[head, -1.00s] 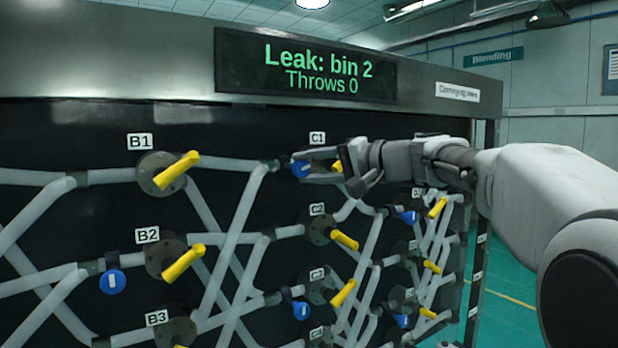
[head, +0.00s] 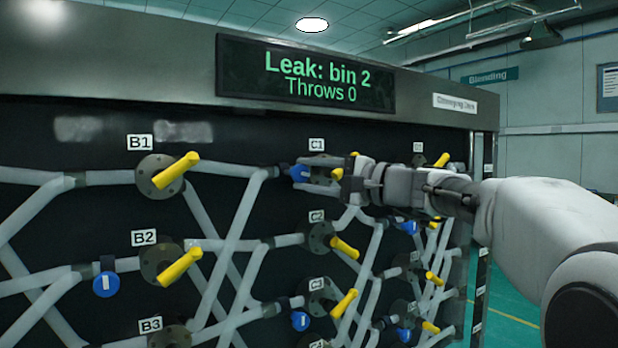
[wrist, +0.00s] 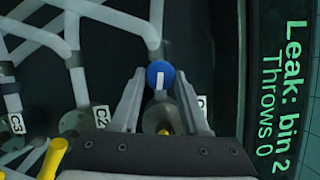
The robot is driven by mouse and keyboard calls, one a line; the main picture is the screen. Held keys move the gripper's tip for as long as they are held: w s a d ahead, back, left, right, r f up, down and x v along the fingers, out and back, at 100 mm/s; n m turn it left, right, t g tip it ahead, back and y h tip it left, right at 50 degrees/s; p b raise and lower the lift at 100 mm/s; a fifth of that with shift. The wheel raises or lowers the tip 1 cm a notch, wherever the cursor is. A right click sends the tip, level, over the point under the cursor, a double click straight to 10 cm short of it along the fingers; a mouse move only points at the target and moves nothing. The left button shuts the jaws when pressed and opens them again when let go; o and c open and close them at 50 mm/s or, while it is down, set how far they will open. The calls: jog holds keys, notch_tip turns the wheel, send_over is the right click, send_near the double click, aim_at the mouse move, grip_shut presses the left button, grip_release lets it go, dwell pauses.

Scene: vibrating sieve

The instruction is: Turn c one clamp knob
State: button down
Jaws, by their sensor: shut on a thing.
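The C1 clamp knob is a round blue knob (head: 297,173) with a white mark, on the pipe just left of the C1 valve, below the C1 label (head: 317,145). It also shows in the wrist view (wrist: 160,74), its white mark running up and down that picture. My gripper (head: 305,180) reaches in from the right, its fingers on both sides of the blue knob. In the wrist view my gripper (wrist: 158,76) is shut on the knob. The yellow C1 lever (head: 338,173) is partly hidden behind my gripper.
Other yellow levers, such as the B1 lever (head: 176,171) and C2 lever (head: 344,247), stick out nearby. A blue knob (head: 106,284) sits near B2, its mark upright. The display (head: 306,78) above reads "Leak: bin 2, Throws 0". Pale pipes cross the dark panel.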

jog(key=shift+c, duration=2.2)
grip_release()
jog(key=v, duration=1.7)
jog(key=shift+d, duration=0.25)
jog(key=shift+s, duration=0.1)
